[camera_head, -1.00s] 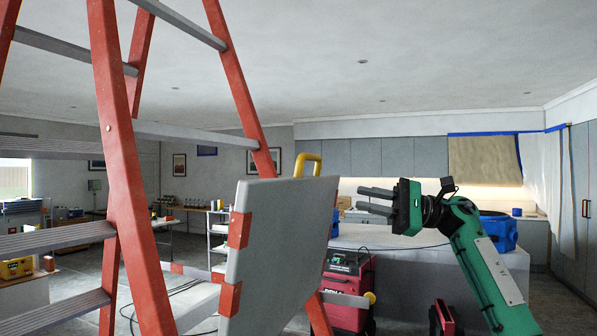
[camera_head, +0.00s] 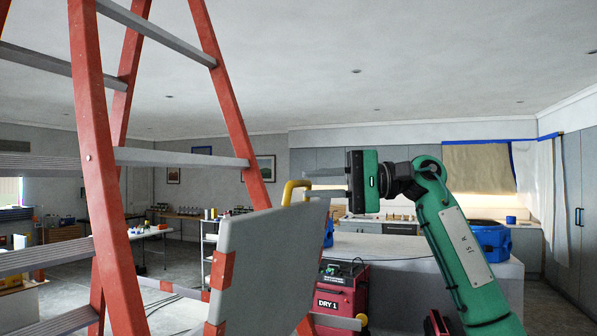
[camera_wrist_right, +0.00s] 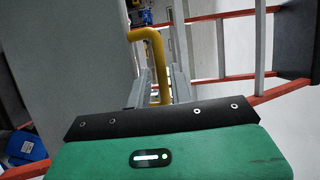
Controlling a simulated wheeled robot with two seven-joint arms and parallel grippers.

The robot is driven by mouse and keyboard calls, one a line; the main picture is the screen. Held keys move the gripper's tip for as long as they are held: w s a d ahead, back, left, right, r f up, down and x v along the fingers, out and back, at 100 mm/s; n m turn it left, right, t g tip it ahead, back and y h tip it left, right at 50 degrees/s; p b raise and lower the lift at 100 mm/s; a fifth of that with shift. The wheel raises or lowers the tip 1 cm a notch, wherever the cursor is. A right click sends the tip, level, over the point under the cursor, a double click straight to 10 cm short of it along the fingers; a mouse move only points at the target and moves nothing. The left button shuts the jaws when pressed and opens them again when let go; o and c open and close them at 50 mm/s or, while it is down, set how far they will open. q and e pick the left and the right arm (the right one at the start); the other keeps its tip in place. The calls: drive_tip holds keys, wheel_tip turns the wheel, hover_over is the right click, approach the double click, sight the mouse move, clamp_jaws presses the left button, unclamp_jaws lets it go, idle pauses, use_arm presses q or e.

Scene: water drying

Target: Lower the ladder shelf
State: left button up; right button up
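The ladder shelf (camera_head: 268,262) is a grey panel with red-orange brackets, standing steeply tilted at the side of the red ladder (camera_head: 105,200). A yellow handle (camera_head: 289,188) rises from its top edge; in the right wrist view the handle (camera_wrist_right: 157,62) shows just ahead of the palm. My right gripper (camera_head: 313,183) is open, its two fingers apart and pointing left at the handle. In the wrist view the handle's near leg appears between the fingers (camera_wrist_right: 164,86); I cannot tell whether they touch it. My left gripper is not in view.
A red drying machine (camera_head: 340,290) labelled "DRY 1" stands behind the shelf on the right. Beyond it is a kitchen island (camera_head: 420,250) with a blue machine (camera_head: 492,240) on it. Tables (camera_head: 150,232) and a white rack (camera_head: 207,240) stand at the back left.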

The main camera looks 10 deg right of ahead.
sight(303, 185)
drive_tip(key=shift+w+a+f+p, duration=0.1)
drive_tip(key=shift+a+p, duration=0.1)
drive_tip(key=shift+a, duration=0.4)
drive_tip(key=shift+w+a+r+p, duration=0.1)
drive_tip(key=shift+w+a+p, duration=0.1)
drive_tip(key=shift+a, duration=0.45)
drive_tip(key=shift+w+a+f+p, duration=0.1)
drive_tip(key=shift+a+p, duration=0.1)
drive_tip(key=shift+a, duration=0.4)
clamp_jaws()
drive_tip(key=shift+s+d, duration=0.1)
